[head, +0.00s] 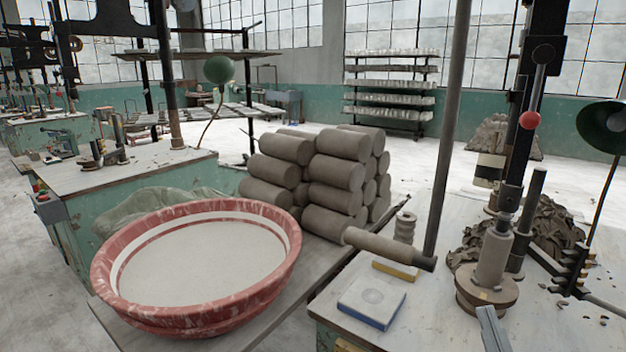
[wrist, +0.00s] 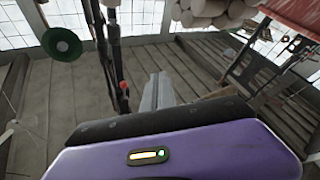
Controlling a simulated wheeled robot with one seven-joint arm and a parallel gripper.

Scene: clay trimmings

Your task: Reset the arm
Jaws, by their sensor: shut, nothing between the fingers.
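My gripper (head: 487,312) shows only as pale grey fingers at the bottom edge of the head view, right of centre. The fingers are together with nothing between them, in front of the workbench's clay post (head: 494,257). In the wrist view my gripper (wrist: 159,76) points away past its purple housing, fingers closed and empty. The wrist view is turned over, with windows and a green lamp (wrist: 62,46) along its top. Most of my arm is out of sight in the head view.
A workbench (head: 440,308) holds a blue-and-white block (head: 371,302), a clay roll (head: 380,244), dark clay trimmings (head: 556,228) and an upright pole (head: 447,130). A red basin (head: 277,287) and stacked clay cylinders (head: 336,172) stand left. A lever with a red knob (head: 529,120) rises right.

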